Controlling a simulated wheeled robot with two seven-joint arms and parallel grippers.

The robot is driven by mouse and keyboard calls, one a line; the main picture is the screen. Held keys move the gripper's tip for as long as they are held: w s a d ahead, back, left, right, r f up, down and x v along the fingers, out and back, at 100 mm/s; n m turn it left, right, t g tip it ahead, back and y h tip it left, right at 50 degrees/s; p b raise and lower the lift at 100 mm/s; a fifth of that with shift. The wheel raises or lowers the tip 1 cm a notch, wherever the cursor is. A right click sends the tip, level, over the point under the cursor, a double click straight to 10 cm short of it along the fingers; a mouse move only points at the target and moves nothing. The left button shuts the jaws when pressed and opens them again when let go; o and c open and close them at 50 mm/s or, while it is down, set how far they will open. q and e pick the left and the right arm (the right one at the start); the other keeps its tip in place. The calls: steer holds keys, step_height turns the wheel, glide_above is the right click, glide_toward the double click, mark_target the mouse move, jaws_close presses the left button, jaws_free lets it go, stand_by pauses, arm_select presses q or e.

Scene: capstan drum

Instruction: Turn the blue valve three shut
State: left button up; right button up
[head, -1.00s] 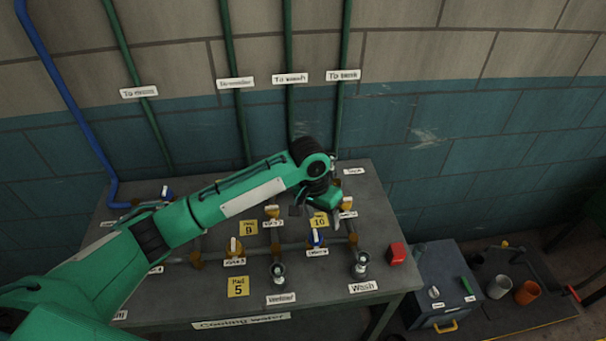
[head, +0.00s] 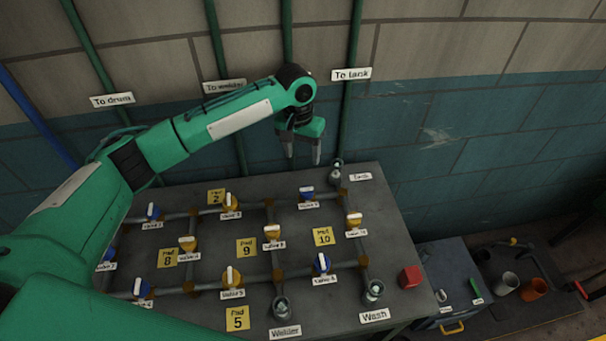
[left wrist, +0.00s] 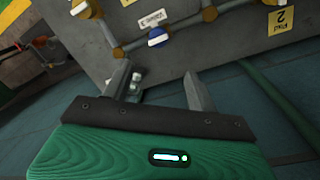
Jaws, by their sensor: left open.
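The blue valve three (head: 307,194) sits on the back pipe row of the grey bench, between two brown pipe joints. Its white handle bar appears to lie roughly along the pipe. It also shows in the left wrist view (left wrist: 158,38), beyond the fingertips, with its label upside down. My left gripper (head: 303,157) is open and empty, fingers pointing down, above and behind the valve and apart from it. Its two spread fingers (left wrist: 156,80) show in the left wrist view. My right gripper is not in view.
Other blue and yellow valves stand close by, including a yellow one (head: 353,221) to the front right. The tank outlet (head: 337,173) stands at the back right of the bench. A red block (head: 411,277) sits at the right edge. The wall with green pipes is behind.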

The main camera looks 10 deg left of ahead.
arm_select(q)
steer(key=p, duration=0.2)
glide_above(306, 188)
steer(key=f, duration=0.6)
steer(key=shift+a, duration=0.3)
steer(key=f, duration=0.2)
steer(key=f+p, duration=0.1)
steer(key=f, duration=0.3)
steer(key=shift+d+p, duration=0.25)
steer(key=shift+p, duration=0.05)
steer(key=shift+f, duration=0.7)
steer(key=shift+c, duration=1.1)
steer(key=c, duration=0.7)
steer(key=shift+c, duration=0.3)
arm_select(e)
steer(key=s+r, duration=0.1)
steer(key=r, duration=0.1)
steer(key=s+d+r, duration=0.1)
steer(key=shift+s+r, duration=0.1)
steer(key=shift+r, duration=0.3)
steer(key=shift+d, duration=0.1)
